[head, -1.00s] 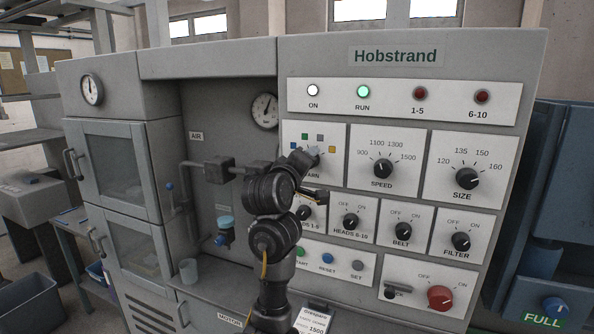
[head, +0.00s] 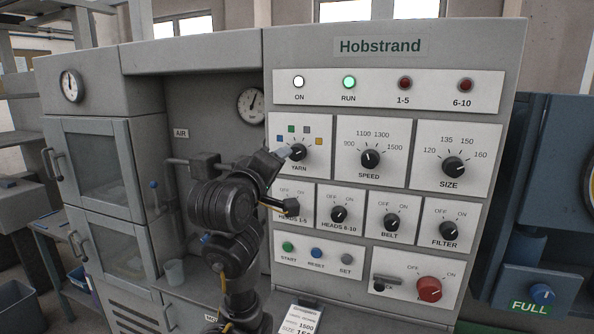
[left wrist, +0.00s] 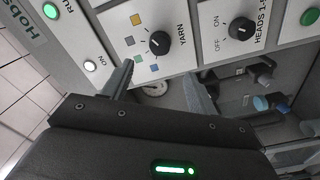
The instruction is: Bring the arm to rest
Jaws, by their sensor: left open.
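My left arm rises from the bottom middle of the head view in front of the Hobstrand machine. Its gripper (head: 284,160) is just left of the YARN knob (head: 298,152), overlapping the edge of its plate in the picture. In the left wrist view the two fingers of the gripper (left wrist: 158,72) stand apart with nothing between them. The YARN knob (left wrist: 158,43) shows beyond the fingertips there, apart from them. My right gripper is in neither view.
The control panel carries more knobs, such as the SPEED knob (head: 370,159), SIZE knob (head: 453,167) and HEADS 1-5 knob (head: 291,205). The RUN lamp (head: 349,82) glows green. A cup (head: 174,272) stands on the ledge left of my arm. A card (head: 299,318) is at the bottom.

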